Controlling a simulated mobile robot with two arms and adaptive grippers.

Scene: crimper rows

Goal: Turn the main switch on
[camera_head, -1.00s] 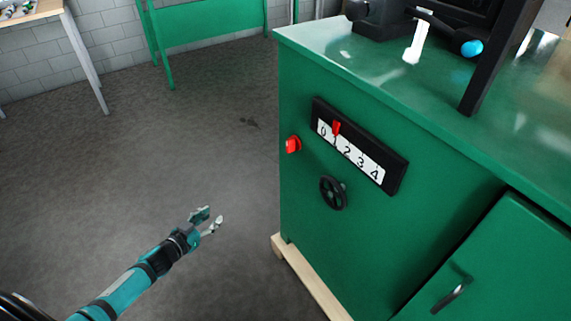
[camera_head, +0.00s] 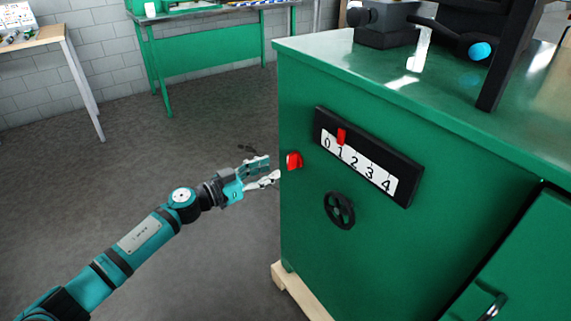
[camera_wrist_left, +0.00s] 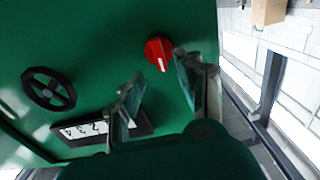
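The main switch is a red rotary knob (camera_head: 294,160) on the green machine cabinet (camera_head: 350,255), left of the numbered scale. It also shows in the left wrist view as a red knob (camera_wrist_left: 159,52) with a white mark. My left gripper (camera_head: 268,172) is just left of the knob in the head view, its fingers pointing at it. In the left wrist view the fingers of the left gripper (camera_wrist_left: 157,80) are spread apart, with the knob beyond and between their tips. No contact with the knob is visible. My right gripper is not in view.
A black handwheel (camera_head: 339,210) sits below the numbered scale (camera_head: 358,162), whose red pointer is near 1. A cabinet door with a handle (camera_head: 493,306) is at lower right. A green table (camera_head: 205,60) stands behind. The floor left of the cabinet is clear.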

